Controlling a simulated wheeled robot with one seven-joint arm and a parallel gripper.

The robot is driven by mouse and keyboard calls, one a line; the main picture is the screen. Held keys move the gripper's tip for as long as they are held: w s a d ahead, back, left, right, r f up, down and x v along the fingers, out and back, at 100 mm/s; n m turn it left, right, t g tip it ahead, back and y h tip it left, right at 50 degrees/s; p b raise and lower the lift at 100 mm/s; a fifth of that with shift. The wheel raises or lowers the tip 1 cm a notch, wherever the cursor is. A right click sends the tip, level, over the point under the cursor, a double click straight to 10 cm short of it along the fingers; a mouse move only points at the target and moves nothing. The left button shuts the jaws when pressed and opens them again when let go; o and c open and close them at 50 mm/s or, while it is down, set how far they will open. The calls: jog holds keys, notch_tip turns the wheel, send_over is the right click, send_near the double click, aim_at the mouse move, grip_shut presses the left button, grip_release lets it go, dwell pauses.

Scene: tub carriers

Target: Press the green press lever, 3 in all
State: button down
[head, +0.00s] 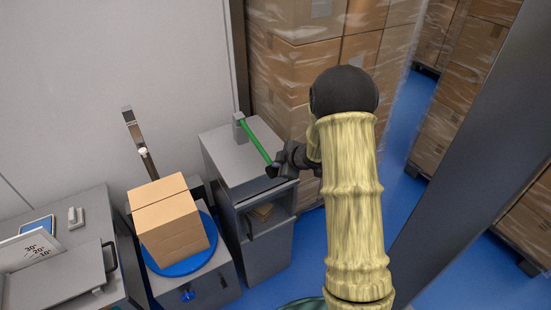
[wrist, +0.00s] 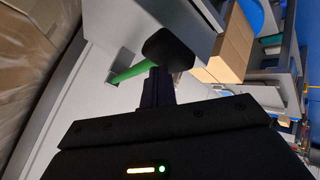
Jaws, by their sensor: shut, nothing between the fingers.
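The green press lever (head: 255,139) runs from a grey pivot block (head: 239,126) on top of a grey cabinet (head: 234,160) toward my arm. It ends in a black knob (head: 272,170). My gripper (head: 279,166) is at the knob end; its fingertips are hard to make out there. In the wrist view the black knob (wrist: 167,47) is just beyond the shut fingers (wrist: 158,75), and part of the green lever (wrist: 128,73) shows to their left. The fingers look very close to the knob; I cannot tell whether they touch it.
A cardboard box (head: 170,220) sits on a blue turntable (head: 190,263) left of the lever cabinet. A grey cabinet with a handle (head: 108,256) stands at the far left. Wrapped carton stacks (head: 300,70) rise behind the lever. A dark post (head: 465,130) stands at right.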

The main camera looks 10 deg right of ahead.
jog(key=shift+r+p, duration=2.4)
jog(key=shift+r, duration=0.35)
notch_tip(320, 180, up, 5)
jog(key=p, duration=0.4)
jog(key=shift+p, duration=0.35)
jog(key=s+m+g+h+b, duration=0.4)
jog(key=s+m+b, duration=0.5)
jog(key=s, duration=1.9)
jog(key=m+g, duration=0.1)
jog(key=m, duration=0.5)
jog(key=shift+s+a+h, duration=0.3)
jog(key=shift+s+a, duration=0.05)
